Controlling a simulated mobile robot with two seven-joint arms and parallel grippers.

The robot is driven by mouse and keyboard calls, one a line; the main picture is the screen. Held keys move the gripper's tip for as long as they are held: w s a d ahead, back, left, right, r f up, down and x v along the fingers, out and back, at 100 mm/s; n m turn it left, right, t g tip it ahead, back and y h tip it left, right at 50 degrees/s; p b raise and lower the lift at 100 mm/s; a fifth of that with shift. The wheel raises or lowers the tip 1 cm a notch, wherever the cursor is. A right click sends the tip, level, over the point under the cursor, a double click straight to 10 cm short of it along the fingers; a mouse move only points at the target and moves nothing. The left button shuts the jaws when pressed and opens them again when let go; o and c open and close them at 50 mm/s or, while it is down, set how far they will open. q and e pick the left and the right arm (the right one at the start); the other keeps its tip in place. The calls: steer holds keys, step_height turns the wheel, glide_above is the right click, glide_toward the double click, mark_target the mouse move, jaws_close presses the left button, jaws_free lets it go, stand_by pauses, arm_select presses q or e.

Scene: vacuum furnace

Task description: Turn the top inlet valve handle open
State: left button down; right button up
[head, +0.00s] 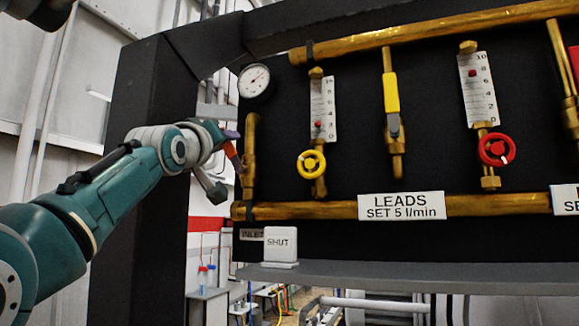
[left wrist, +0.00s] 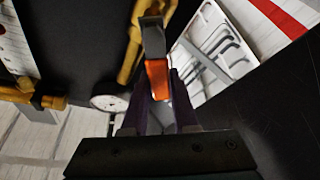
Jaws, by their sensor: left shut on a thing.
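The inlet valve handle (head: 236,158) is an orange-gripped lever on the vertical brass inlet pipe (head: 250,150) at the left end of the panel. It slants up and to the left from the pipe. My left gripper (head: 230,140) is at the handle's outer end, left of the pipe. In the left wrist view the orange grip (left wrist: 158,78) lies between the fingers of my left gripper (left wrist: 160,108), which is shut on it; the lever's grey part runs on toward the brass pipe. The fingers hide the handle's end.
A round gauge (head: 255,81) is just above the inlet pipe. A yellow handwheel (head: 311,164), a yellow-gripped lever (head: 391,92) and a red handwheel (head: 497,149) are to the right. A white SHUT sign (head: 280,243) stands on the grey ledge (head: 400,278). A black frame post (head: 150,110) is behind my left arm.

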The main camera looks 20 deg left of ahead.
mark_target(240, 157)
arm_select(q)
steer(key=m, duration=0.1)
steer(key=d+m+h, duration=0.1)
steer(key=m, duration=0.2)
steer(key=shift+d+r+t+h, duration=0.15)
steer(key=shift+r+t+h, duration=0.15)
steer(key=shift+h, duration=0.1)
steer(key=m+h, duration=0.1)
steer(key=d+m+h, duration=0.1)
steer(key=m, duration=0.1)
steer(key=shift+d+r+m, duration=0.1)
steer(key=shift+d+m, duration=0.05)
steer(key=shift+m, duration=0.15)
steer(key=shift+d+m+h, duration=0.35)
steer(key=shift+m+h, duration=0.25)
steer(key=shift+m, duration=0.2)
steer(key=c, duration=0.7)
jaws_free()
steer(key=shift+d, duration=0.1)
steer(key=shift+s, duration=0.1)
